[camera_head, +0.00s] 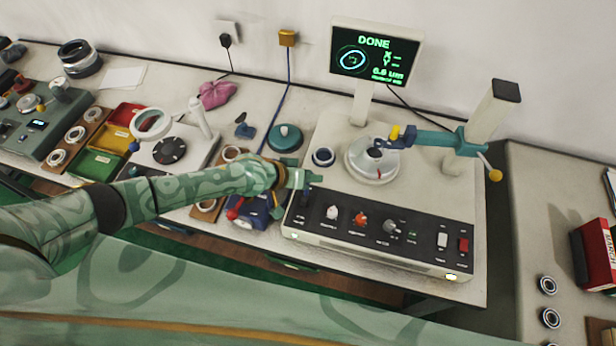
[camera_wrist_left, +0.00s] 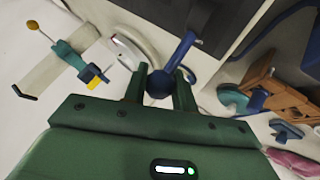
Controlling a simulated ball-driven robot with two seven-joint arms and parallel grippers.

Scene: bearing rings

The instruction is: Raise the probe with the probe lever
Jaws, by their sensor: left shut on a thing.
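My left gripper (camera_head: 302,180) is at the left end of the control panel (camera_head: 345,228) of the measuring machine. In the left wrist view its fingers are shut on the dark blue ball knob (camera_wrist_left: 158,84) of a lever whose blue rod (camera_wrist_left: 180,50) runs to the black panel. The label beside this lever cannot be read. The probe, on a teal arm (camera_head: 435,138) with a blue and yellow head (camera_head: 400,136), reaches over the round turntable (camera_head: 372,172). Whether its tip touches the part there cannot be told. My right gripper is not in view.
The monitor (camera_head: 375,58) reads DONE. A dark ring (camera_head: 323,157) sits left of the turntable. A yellow-knobbed lever (camera_head: 495,175) sticks out right of the column. Red, yellow and green bins (camera_head: 97,163) and a magnifier (camera_head: 150,124) stand at the left.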

